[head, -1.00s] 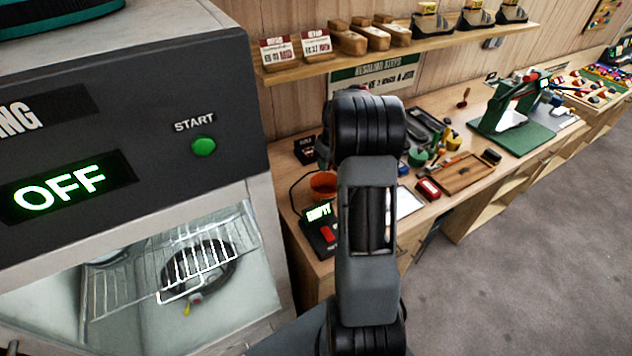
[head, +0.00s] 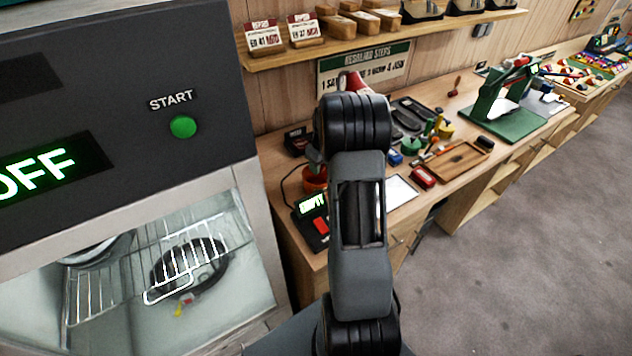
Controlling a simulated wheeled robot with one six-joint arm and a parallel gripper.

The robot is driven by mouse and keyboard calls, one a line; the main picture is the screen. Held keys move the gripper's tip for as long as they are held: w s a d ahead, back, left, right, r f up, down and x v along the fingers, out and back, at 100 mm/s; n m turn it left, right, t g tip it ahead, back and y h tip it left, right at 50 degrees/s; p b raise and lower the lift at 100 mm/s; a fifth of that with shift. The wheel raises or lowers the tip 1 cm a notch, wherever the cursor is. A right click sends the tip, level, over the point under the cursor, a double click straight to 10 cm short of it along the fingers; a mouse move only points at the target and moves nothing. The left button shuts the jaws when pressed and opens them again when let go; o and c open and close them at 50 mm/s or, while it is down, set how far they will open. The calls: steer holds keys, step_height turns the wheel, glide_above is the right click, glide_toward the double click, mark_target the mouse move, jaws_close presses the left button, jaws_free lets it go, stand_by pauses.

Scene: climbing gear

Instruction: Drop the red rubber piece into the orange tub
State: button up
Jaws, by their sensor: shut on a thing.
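The orange tub (head: 315,180) stands on the bench just left of my forearm, with part of it hidden. A small grey part of my arm shows just above it, and I cannot tell whether it belongs to the wrist or the gripper. My gripper's fingertips are hidden behind my arm links. I cannot make out the red rubber piece. A red and white thing (head: 352,82) shows above my arm's joint, and I cannot tell what it is.
A grey oven (head: 215,130) with an OFF display fills the left. A black device reading EMPTY (head: 312,204) sits before the tub. A wooden tray (head: 460,160), a red box (head: 424,176) and a green press (head: 510,110) are on the bench at right. Grey floor is free.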

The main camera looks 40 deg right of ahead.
steer(key=o, duration=1)
steer(key=r, duration=0.4)
steer(key=s+r+b, duration=0.1)
steer(key=r, duration=0.4)
steer(key=r+b, duration=0.1)
steer(key=r, duration=0.3)
steer(key=shift+s+d+r, duration=0.15)
steer(key=shift+s+r, duration=0.2)
steer(key=shift+r, duration=0.05)
